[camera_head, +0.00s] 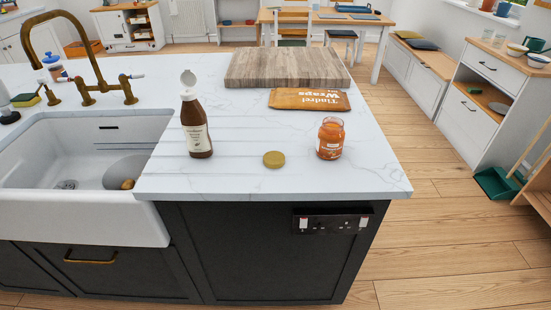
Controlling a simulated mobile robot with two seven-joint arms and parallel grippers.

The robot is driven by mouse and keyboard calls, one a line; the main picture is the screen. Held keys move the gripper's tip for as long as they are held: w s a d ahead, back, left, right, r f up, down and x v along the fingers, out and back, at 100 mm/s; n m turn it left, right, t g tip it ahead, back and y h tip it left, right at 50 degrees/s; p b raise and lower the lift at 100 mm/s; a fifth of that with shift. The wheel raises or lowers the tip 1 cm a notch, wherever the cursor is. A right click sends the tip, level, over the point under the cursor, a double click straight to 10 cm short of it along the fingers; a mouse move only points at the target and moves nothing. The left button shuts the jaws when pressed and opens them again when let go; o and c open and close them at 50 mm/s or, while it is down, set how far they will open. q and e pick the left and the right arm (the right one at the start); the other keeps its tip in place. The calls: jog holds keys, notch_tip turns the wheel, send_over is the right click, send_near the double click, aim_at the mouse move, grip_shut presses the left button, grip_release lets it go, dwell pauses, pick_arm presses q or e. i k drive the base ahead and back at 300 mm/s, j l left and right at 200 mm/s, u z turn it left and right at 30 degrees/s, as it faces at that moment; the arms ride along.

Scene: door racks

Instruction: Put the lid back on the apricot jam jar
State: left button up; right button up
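The apricot jam jar (330,139) stands upright and open on the white marble counter, near its right front corner. It is glass with orange contents and an orange label. A round gold lid (274,159) lies flat on the counter to the left of the jar, apart from it and nearer the front edge. Neither of my grippers shows in the head view.
A brown bottle (196,124) with a raised white cap stands left of the lid. A Tindrel Wraps packet (309,99) and a wooden board (287,68) lie behind the jar. The sink (82,150) is at left. The counter around jar and lid is clear.

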aim_at(331, 137)
jog(key=i+j+z, duration=0.15)
jog(key=j, duration=1.75)
jog(key=k+l, duration=0.05)
